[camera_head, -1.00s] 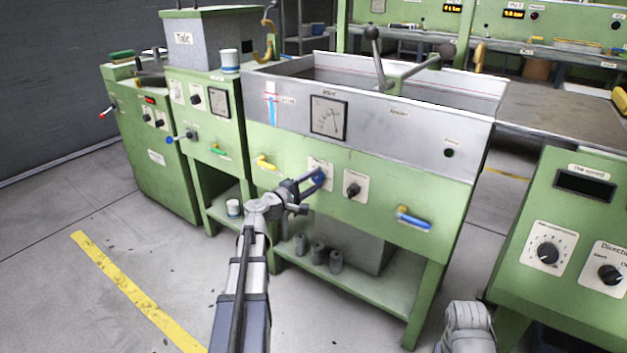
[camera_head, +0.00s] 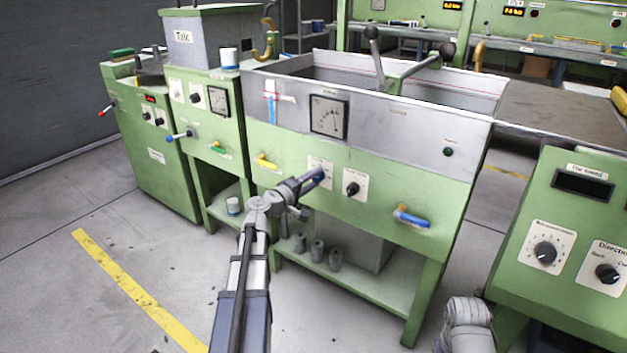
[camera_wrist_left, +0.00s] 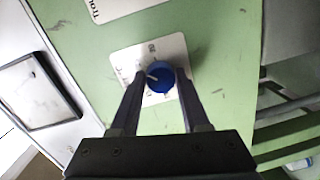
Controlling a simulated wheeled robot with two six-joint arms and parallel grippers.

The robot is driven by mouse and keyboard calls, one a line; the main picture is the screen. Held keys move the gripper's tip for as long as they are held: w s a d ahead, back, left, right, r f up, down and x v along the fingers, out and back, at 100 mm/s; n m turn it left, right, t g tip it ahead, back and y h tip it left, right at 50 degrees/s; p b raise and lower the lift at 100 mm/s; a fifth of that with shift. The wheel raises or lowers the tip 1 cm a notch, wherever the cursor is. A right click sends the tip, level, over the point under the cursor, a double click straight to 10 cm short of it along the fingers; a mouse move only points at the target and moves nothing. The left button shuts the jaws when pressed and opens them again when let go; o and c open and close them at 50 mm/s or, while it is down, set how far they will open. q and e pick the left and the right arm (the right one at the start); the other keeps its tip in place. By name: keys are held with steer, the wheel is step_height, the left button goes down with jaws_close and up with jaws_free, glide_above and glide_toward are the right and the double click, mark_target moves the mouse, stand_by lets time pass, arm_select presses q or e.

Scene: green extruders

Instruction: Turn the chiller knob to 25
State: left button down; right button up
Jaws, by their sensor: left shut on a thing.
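The chiller knob (camera_wrist_left: 160,77) is a round blue knob with a white pointer line, on a white scale plate (camera_wrist_left: 130,62) fixed to the green panel. In the left wrist view the pointer points to the left and slightly up; the scale numbers are too small to read. My left gripper (camera_wrist_left: 158,85) has one finger on each side of the knob and is shut on it.
A black knob (camera_head: 352,189) sits right of my left gripper. A yellow handle (camera_head: 265,162) is to its left and a blue handle (camera_head: 413,219) further right. A dial gauge (camera_head: 328,117) is above. A green control console (camera_head: 555,240) stands at the right.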

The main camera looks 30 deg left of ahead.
arm_select(q)
steer(key=shift+d, duration=0.1)
steer(key=shift+c, duration=1.9)
jaws_free()
steer(key=s+a, duration=0.1)
steer(key=s, duration=0.6)
steer(key=shift+s+a+r, duration=0.15)
steer(key=shift+s+r, duration=0.1)
steer(key=shift+s, duration=0.15)
steer(key=shift+p, duration=0.3)
steer(key=s+d+f+m+g+h+p, duration=0.15)
steer(key=d+f+m+g, duration=0.3)
steer(key=d, duration=0.85)
steer(key=d+f+m+g+h+p, duration=0.1)
steer(key=d+f+m+g+h, duration=0.3)
steer(key=d, duration=0.9)
steer(key=s+d+f+m+g+y+p, duration=0.1)
steer(key=s+d+f+m+g+y, duration=0.35)
steer(key=s, duration=0.45)
steer(key=s+d+f+m+g+y+p, duration=0.2)
steer(key=s+d+m+g+y, duration=0.25)
steer(key=s+d, duration=0.4)
step_height(320, 180, up, 38)
steer(key=p, duration=3.7)
steer(key=shift+s+a+p, duration=0.3)
steer(key=shift+a+p, duration=0.05)
steer(key=shift+a, duration=0.05)
